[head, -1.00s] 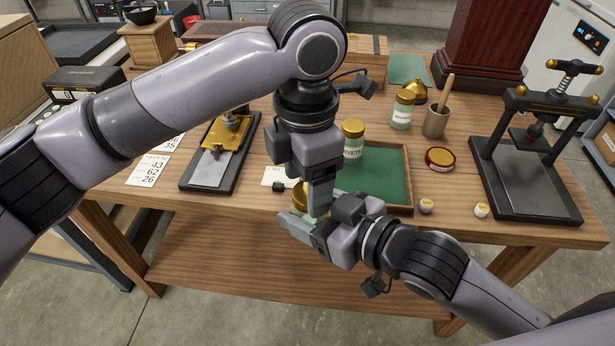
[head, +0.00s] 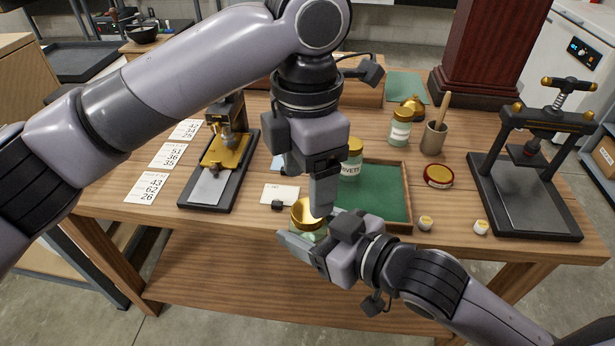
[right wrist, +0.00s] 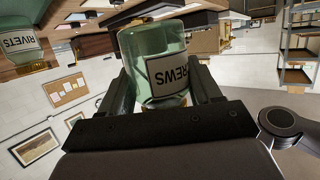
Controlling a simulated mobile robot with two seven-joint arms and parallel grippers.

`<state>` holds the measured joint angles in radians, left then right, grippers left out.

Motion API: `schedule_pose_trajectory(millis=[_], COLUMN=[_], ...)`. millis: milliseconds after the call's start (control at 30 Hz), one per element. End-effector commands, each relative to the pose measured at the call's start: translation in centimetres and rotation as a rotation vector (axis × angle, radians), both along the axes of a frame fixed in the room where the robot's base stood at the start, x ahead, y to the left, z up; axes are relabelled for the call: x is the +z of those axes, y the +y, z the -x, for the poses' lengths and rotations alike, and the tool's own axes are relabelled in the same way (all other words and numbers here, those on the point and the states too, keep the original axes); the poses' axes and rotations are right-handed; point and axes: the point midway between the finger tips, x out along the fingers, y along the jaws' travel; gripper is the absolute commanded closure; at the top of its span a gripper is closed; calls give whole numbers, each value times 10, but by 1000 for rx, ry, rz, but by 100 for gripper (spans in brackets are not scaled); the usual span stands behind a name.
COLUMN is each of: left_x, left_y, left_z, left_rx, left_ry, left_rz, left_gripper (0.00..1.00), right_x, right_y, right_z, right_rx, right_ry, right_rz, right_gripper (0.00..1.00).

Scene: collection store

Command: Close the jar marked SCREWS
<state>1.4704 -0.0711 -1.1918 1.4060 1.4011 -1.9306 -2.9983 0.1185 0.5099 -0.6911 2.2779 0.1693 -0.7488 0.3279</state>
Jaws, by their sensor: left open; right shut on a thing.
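The SCREWS jar, pale green glass with a white label, is held between the fingers of my right gripper (head: 300,246). In the right wrist view the jar (right wrist: 155,60) appears upside down, its label partly covered by a finger. A gold lid (head: 306,212) sits at the jar's top in the head view; whether it is tightened I cannot tell. My left gripper (head: 322,192) is open and points down right beside the lid, overlapping it in the head view. Its far finger is mostly hidden.
The RIVETS jar (head: 352,160) stands by the green-lined tray (head: 408,190). A black press (head: 530,190) stands far right.

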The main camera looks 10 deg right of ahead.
Motion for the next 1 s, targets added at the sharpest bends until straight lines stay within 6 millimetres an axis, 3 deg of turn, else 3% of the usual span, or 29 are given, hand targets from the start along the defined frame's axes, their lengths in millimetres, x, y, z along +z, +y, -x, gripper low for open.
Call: schedule_pose_trajectory(millis=[267, 1000], left_x=[2, 16], left_y=[1, 0], left_z=[-1, -2], left_rx=[156, 1327], left_ry=[-2, -2], left_rz=[-3, -5], left_gripper=[29, 29], right_x=[1, 2], right_y=[0, 0], right_z=[0, 0], right_rx=[0, 1], right_ry=[-4, -3], right_rz=[-2, -2], right_gripper=[100, 100])
